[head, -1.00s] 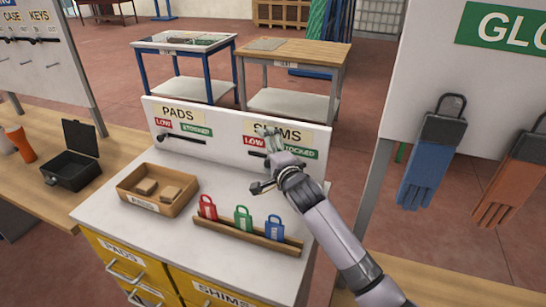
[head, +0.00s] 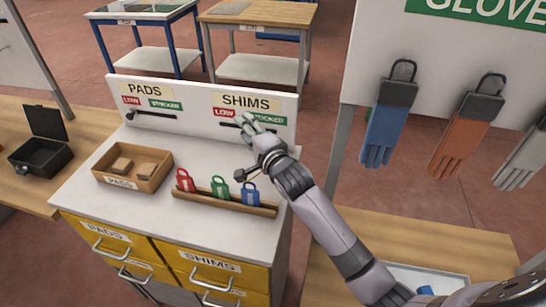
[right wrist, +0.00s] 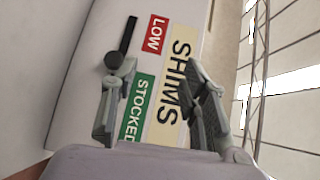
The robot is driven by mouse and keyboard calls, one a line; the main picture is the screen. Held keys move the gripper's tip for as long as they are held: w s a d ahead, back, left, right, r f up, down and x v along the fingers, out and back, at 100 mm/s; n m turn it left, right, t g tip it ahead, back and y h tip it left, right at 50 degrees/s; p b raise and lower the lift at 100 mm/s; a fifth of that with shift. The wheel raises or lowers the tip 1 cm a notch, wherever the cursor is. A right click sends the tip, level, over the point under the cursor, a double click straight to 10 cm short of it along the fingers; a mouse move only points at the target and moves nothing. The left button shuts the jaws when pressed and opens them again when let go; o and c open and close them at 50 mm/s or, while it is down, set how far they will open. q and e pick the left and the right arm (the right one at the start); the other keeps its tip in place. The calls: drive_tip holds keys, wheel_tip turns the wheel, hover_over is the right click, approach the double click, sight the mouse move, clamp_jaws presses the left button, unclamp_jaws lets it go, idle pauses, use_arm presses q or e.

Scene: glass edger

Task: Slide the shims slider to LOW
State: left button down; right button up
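The white SHIMS panel (head: 284,128) carries a red LOW label (head: 224,112) on the left and a green STOCKED label (head: 277,121) on the right. The dark SHIMS slider track (head: 229,125) runs below them; its right part is hidden behind my right gripper (head: 248,121). In the right wrist view the track (right wrist: 128,35) runs alongside LOW (right wrist: 154,34). A dark round knob (right wrist: 113,61) shows at the left fingertip, near where LOW and STOCKED meet. My right gripper (right wrist: 156,72) is open, fingers wide apart; contact with the knob is unclear. My left gripper is out of view.
The PADS slider (head: 150,115) is beside it on the same panel. In front stand a wooden tray (head: 133,168) and a rack (head: 228,203) with red, green and blue padlocks. A glove board (head: 420,110) stands right of my arm.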

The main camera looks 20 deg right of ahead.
drive_tip(key=s+d+p, duration=0.2)
drive_tip(key=s+p, duration=0.2)
drive_tip(key=s, duration=0.8)
drive_tip(key=shift+s+d+f+p, duration=0.15)
drive_tip(key=shift+s+d+p, duration=0.15)
drive_tip(key=shift+s+p, duration=0.1)
idle(0.4)
idle(0.5)
